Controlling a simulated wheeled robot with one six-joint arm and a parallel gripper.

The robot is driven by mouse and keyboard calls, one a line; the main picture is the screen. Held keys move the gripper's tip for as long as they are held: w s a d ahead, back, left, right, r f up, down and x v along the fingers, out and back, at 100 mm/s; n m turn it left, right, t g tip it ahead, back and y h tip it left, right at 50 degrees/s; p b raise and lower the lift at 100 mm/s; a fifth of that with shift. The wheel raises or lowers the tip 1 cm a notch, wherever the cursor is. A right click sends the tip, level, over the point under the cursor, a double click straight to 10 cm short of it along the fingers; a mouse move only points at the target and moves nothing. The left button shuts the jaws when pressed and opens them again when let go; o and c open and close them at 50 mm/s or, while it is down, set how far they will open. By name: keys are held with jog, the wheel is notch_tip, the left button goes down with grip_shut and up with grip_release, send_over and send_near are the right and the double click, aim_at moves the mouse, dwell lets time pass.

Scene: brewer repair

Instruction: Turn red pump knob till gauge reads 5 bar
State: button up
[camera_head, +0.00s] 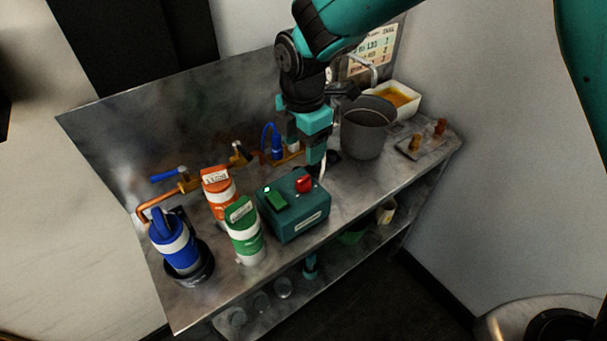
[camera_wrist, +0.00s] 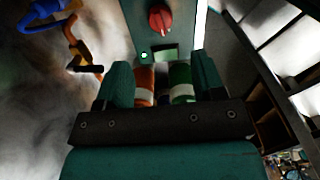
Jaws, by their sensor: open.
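In the wrist view the knob (camera_wrist: 160,18) shows at the top, beyond the two open fingers (camera_wrist: 163,75). Nothing is between the fingertips. I cannot make out a gauge dial or any reading in either view.
Blue (camera_head: 174,240), orange (camera_head: 218,190) and green (camera_head: 243,230) canisters stand left of the box. Copper piping with a blue-handled valve (camera_head: 168,175) runs behind. A grey bucket (camera_head: 366,128) and a white tray (camera_head: 397,92) stand at right.

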aim_at(303, 178)
notch_tip(303, 178, down, 10)
jog(key=shift+f+p, duration=0.15)
jog(key=shift+p, duration=0.9)
jog(key=shift+c, duration=0.3)
jog(key=c, duration=0.9)
